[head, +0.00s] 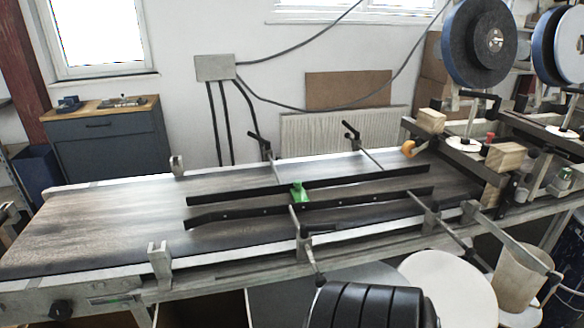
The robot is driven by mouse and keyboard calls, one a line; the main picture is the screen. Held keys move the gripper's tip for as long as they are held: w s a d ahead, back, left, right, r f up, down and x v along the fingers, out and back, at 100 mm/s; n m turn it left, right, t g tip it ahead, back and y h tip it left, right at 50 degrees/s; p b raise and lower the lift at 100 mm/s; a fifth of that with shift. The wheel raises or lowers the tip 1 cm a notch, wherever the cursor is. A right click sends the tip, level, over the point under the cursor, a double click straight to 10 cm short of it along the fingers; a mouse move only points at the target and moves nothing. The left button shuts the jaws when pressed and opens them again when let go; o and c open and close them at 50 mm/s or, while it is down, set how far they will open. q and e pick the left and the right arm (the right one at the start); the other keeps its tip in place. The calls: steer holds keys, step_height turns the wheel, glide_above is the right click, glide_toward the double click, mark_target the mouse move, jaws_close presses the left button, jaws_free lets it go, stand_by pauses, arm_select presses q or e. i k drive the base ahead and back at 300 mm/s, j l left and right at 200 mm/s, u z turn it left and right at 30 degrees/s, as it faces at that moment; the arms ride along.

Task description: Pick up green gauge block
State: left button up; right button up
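The green gauge block (299,191) is small and bright green. It sits on the conveyor belt (110,215), in the lane between two long black guide rails, near the middle of the head view. A guide rod and its clamp stand close in front of it, and its lower part is hard to make out at this size. Neither of my grippers shows in the head view, and nothing is seen holding the block.
The rear guide rail (240,189) and front guide rail (235,213) flank the lane. Clamp rods (262,143) rise behind the belt. Labelling machinery with reels (478,42) stands at the right. A black ribbed object (365,305) is in the foreground. The belt's left part is clear.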

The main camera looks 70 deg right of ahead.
mark_target(298, 195)
steer(key=z, duration=3.8)
